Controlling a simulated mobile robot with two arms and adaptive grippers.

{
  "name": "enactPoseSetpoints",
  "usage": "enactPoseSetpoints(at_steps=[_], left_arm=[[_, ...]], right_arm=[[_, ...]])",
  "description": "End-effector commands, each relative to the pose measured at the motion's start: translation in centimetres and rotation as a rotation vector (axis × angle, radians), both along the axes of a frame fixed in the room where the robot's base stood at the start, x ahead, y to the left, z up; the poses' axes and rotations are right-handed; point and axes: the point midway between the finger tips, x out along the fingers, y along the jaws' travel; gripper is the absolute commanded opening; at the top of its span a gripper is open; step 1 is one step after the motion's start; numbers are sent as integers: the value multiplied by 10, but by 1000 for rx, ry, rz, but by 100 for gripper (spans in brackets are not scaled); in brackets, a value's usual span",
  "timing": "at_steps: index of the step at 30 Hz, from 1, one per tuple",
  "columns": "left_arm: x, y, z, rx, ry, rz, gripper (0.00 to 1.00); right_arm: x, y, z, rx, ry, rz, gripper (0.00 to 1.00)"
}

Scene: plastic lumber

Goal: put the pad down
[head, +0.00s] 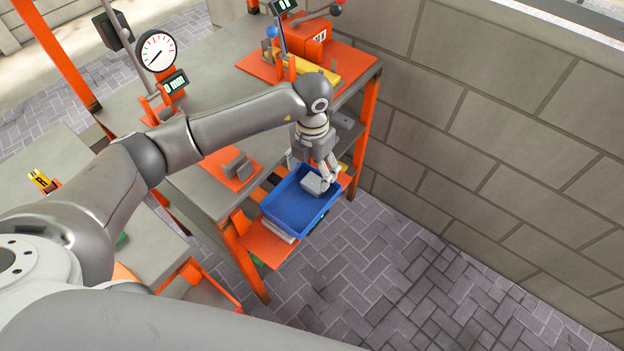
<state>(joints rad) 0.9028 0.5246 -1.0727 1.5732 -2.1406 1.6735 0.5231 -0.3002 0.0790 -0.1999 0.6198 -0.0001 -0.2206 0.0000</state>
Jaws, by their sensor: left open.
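A small grey block that looks like the pad (313,185) is in the blue tray (290,207), near its right side. My left gripper (328,179) points down over the tray with its fingers open, right at the block. I cannot tell whether a finger touches it. The fingers hide part of the block and of the tray's right wall. My right gripper is not in view.
The tray sits on a low orange shelf (262,243) under the grey bench (208,68). A dial gauge (157,52) and an orange press (312,38) stand on the bench. A block wall (500,130) rises at the right; the paved floor below is clear.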

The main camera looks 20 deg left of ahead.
Motion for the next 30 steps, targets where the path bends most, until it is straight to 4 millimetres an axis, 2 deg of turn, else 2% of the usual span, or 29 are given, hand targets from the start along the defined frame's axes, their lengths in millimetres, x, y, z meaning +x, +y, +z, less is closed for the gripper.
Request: enactPoseSetpoints(at_steps=[6,12,30], left_arm=[[1,0,42,1,-4,-1,74],[0,0,61,2,-1,1,74],[0,0,64,2,2,0,74]], right_arm=[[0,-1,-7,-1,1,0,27],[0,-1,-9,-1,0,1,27],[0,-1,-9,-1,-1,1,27]])
